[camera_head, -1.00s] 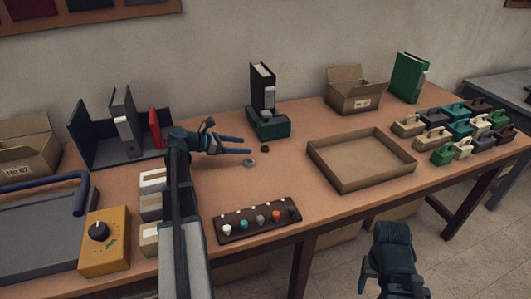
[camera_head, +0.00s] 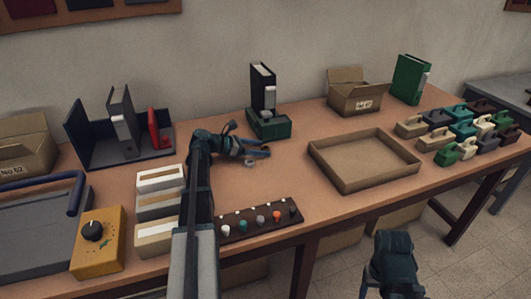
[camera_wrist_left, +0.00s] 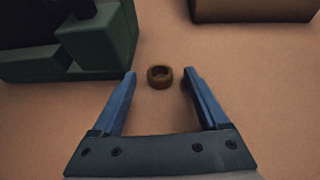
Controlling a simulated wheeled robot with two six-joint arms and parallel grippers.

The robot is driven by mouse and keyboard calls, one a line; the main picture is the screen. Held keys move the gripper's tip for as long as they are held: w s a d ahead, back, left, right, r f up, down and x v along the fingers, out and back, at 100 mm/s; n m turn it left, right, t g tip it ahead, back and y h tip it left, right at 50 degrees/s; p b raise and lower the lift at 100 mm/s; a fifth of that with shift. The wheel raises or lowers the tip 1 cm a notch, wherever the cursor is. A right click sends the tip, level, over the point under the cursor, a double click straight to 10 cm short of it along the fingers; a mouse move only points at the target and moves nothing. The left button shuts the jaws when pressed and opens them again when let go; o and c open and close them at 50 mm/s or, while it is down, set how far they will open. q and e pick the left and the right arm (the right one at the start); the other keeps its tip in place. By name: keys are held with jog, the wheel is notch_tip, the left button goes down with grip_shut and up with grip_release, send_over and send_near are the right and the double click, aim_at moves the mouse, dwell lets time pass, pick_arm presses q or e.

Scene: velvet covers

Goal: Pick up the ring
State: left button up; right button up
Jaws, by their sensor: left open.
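A small brown ring (camera_wrist_left: 160,77) lies flat on the table in the left wrist view, between the fingertips of my left gripper (camera_wrist_left: 160,74). The blue fingers are spread with a gap on both sides of the ring. In the head view my left gripper (camera_head: 267,151) is low over the table in front of the green holder, and its fingers mostly cover the brown ring. A second, grey ring (camera_head: 250,163) lies just in front of the fingers. My right gripper (camera_head: 388,285) hangs off the table's front edge; its fingers do not show clearly.
The green holder (camera_head: 268,125) with a black binder stands just behind the left fingertips. A shallow cardboard tray (camera_head: 365,182) is to the right, a peg board (camera_head: 260,220) in front. Table between holder and tray is clear.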

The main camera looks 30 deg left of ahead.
pick_arm(q)
jog(key=shift+c, duration=0.2)
grip_shut()
jog(key=shift+r, duration=0.25)
notch_tip(320, 180, up, 2)
jog(key=p, duration=0.2)
jog(key=shift+r+p, duration=0.1)
jog(key=shift+p, duration=0.25)
jog(key=shift+s+d+r+p, duration=0.2)
jog(key=shift+s+r+p, duration=0.1)
jog(key=shift+r+p, duration=0.4)
jog(key=s+d, duration=0.3)
jog(key=s, duration=0.1)
jog(key=s+d, duration=0.3)
jog(key=s, duration=0.1)
jog(key=s+d+r+p, duration=0.1)
jog(key=s+d, duration=0.2)
jog(key=s, duration=0.1)
jog(key=shift+s, duration=0.25)
